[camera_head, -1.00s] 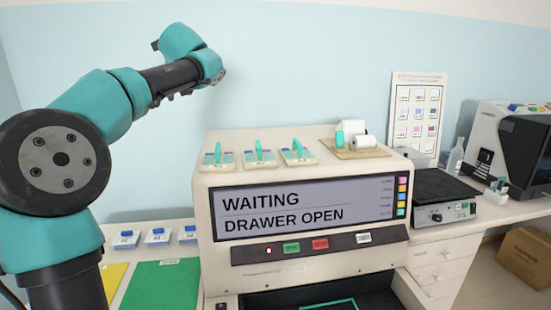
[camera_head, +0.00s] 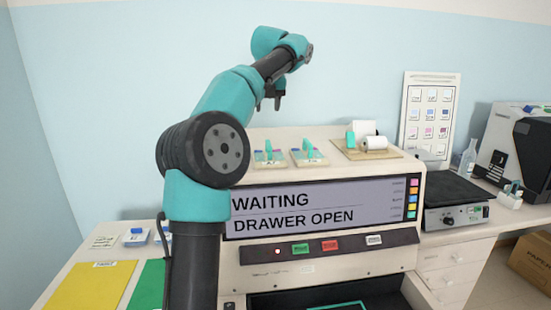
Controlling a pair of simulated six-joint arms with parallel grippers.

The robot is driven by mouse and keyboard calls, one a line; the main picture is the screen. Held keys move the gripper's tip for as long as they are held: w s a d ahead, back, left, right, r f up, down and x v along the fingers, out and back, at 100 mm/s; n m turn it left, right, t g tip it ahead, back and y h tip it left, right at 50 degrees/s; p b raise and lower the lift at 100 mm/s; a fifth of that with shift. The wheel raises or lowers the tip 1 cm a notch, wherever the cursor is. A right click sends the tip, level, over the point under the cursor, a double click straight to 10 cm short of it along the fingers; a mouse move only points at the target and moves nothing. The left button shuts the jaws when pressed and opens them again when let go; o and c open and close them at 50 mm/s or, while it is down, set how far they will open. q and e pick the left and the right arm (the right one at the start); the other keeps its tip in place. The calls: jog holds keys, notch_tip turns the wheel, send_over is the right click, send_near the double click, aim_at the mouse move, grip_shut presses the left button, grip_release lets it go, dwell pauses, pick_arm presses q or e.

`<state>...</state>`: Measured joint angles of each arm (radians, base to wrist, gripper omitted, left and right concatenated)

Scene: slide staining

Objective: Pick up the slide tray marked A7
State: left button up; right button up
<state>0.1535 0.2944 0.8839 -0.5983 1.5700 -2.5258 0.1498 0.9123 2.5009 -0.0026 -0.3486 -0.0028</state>
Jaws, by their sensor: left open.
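Two slide trays with teal handles show on top of the staining machine (camera_head: 400,245), one nearer the arm (camera_head: 268,156) and one to its right (camera_head: 308,155). A third tray seen earlier is hidden behind my left arm. Their labels are too small to read, so I cannot tell which is A7. My left gripper (camera_head: 270,104) is open, pointing down, above and apart from the nearer visible tray. My right gripper is not in view.
The machine's screen (camera_head: 320,208) reads "WAITING / DRAWER OPEN", with a drawer (camera_head: 288,300) low in front. A paper roll holder (camera_head: 366,152) stands right of the trays. Yellow (camera_head: 88,287) and green (camera_head: 150,285) mats lie at left. A black-topped device (camera_head: 452,200) stands at right.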

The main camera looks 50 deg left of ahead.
aim_at(269, 143)
pick_arm(q)
jog(key=x, duration=1.2)
jog(key=shift+f, duration=0.1)
jog(key=shift+d+x, duration=0.2)
jog(key=shift+x, duration=1.1)
jog(key=shift+d+x, duration=0.25)
jog(key=shift+x, duration=1.05)
jog(key=shift+w+f, duration=0.1)
jog(key=shift+w, duration=0.1)
grip_shut()
